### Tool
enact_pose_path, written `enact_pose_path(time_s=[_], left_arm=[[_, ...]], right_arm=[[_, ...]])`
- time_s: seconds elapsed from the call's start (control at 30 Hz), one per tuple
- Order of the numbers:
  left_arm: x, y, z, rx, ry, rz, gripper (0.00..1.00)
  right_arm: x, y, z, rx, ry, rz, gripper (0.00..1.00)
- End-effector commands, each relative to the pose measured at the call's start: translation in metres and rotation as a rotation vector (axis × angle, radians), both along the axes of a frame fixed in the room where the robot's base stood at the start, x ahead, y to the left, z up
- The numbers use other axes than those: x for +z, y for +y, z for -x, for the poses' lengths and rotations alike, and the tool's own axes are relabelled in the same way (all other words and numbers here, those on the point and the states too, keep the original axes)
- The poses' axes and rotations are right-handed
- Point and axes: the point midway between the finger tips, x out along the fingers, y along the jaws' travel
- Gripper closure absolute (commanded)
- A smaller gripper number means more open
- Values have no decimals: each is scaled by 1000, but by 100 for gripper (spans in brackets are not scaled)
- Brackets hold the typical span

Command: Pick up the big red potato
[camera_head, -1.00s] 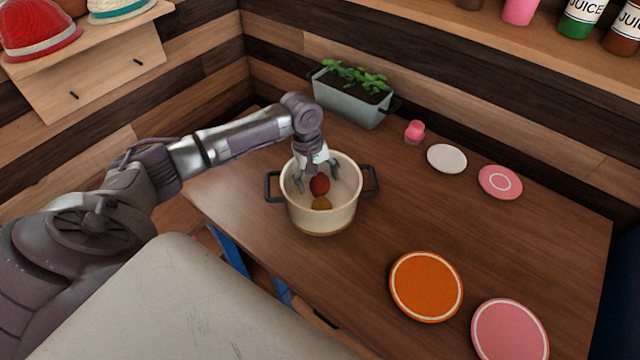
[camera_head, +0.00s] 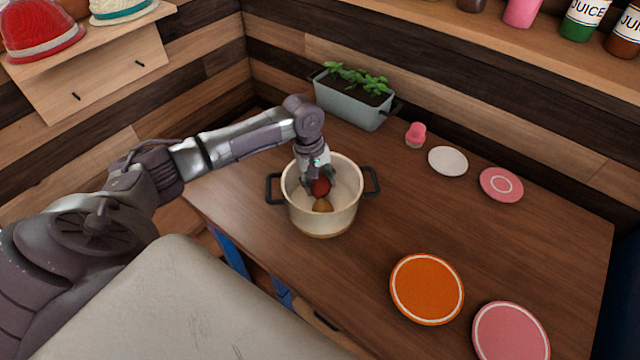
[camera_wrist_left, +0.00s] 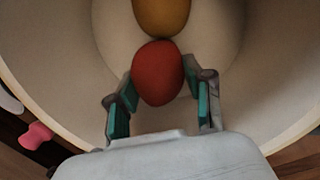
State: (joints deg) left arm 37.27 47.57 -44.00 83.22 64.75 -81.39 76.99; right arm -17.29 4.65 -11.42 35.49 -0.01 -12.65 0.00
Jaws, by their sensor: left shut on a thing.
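The big red potato (camera_head: 320,187) is inside a cream pot (camera_head: 338,222) with dark handles on the table. My left gripper (camera_head: 314,182) reaches down into the pot and is shut on the red potato. In the left wrist view the red potato (camera_wrist_left: 158,72) sits between the green-padded fingers (camera_wrist_left: 160,98). A yellow-brown potato (camera_wrist_left: 161,14) lies right beside it in the pot, and it also shows in the head view (camera_head: 322,205). My right gripper is not in view.
A planter (camera_head: 350,103) stands behind the pot. A small pink item (camera_head: 416,134), a white plate (camera_head: 448,161) and a pink plate (camera_head: 501,184) are to the right. An orange plate (camera_head: 427,289) and another pink plate (camera_head: 510,333) lie nearer. The table's middle right is clear.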

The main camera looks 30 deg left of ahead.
Motion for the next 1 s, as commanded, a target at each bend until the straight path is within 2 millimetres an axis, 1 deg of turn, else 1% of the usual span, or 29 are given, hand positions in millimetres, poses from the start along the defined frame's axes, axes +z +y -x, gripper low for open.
enact_pose_path(time_s=[0.4, 0.5, 0.67, 1.0], left_arm=[[77, 0, -1, -1, -6, 2, 87], [90, 0, -2, 0, -5, 2, 87], [104, 0, -1, 0, -3, 1, 87], [134, 0, -1, 0, -2, 2, 87]], right_arm=[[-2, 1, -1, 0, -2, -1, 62], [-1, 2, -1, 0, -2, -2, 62], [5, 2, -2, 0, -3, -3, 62], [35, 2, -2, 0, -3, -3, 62]])
